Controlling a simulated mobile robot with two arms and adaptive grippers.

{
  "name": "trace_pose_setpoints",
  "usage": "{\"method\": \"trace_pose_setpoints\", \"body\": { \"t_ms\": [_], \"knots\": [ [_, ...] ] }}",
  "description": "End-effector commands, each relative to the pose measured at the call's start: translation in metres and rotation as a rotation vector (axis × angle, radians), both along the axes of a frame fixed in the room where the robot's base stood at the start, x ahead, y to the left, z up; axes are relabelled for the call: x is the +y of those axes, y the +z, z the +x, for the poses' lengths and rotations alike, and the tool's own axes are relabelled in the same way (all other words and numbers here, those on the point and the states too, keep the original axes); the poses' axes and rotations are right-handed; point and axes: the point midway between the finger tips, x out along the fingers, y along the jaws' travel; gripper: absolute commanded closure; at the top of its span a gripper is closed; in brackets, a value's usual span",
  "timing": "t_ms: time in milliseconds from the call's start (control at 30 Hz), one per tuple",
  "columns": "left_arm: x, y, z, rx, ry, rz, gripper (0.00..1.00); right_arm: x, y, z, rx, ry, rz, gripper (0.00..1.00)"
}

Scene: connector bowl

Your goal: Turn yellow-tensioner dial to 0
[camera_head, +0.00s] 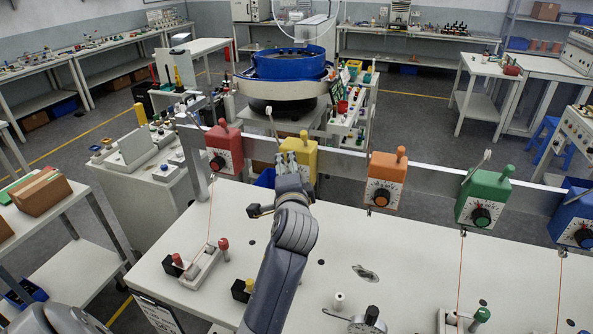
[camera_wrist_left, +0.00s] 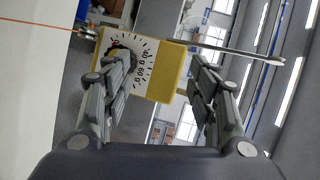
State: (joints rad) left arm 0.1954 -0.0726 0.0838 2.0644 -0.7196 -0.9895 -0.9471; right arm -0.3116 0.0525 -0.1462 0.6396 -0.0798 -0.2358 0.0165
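The yellow tensioner (camera_head: 304,160) is a yellow box on the metal rail above the white table. My left gripper (camera_head: 288,163) is in front of it and hides its dial in the head view. In the left wrist view the yellow tensioner (camera_wrist_left: 165,72) shows turned on its side. Its white dial face (camera_wrist_left: 143,55) has black marks, with 40 g and 60 g legible. The dark knob is mostly covered by one finger, so its setting cannot be read. The left gripper (camera_wrist_left: 160,65) is open, its fingers apart; I cannot tell whether one touches the knob. My right gripper is not in view.
A red tensioner (camera_head: 224,148) hangs left on the rail; orange (camera_head: 385,180), green (camera_head: 484,198) and blue (camera_head: 574,220) ones hang right. A thin metal rod (camera_wrist_left: 245,52) extends beside the yellow box. The white table (camera_head: 410,260) below carries small fixtures.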

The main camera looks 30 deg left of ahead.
Motion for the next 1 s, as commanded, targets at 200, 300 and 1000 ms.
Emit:
{"method": "trace_pose_setpoints", "body": {
  "t_ms": [200, 300, 1000],
  "knots": [
    [-0.01, -0.004, -0.013, 0.011, -0.001, -0.007, 0.47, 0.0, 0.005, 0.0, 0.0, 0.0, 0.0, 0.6],
    [-0.014, -0.005, -0.019, 0.013, 0.0, -0.008, 0.47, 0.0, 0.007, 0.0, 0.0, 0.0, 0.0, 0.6],
    [-0.043, -0.003, -0.059, 0.016, -0.002, -0.011, 0.47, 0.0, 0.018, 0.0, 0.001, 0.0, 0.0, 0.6]
  ]
}}
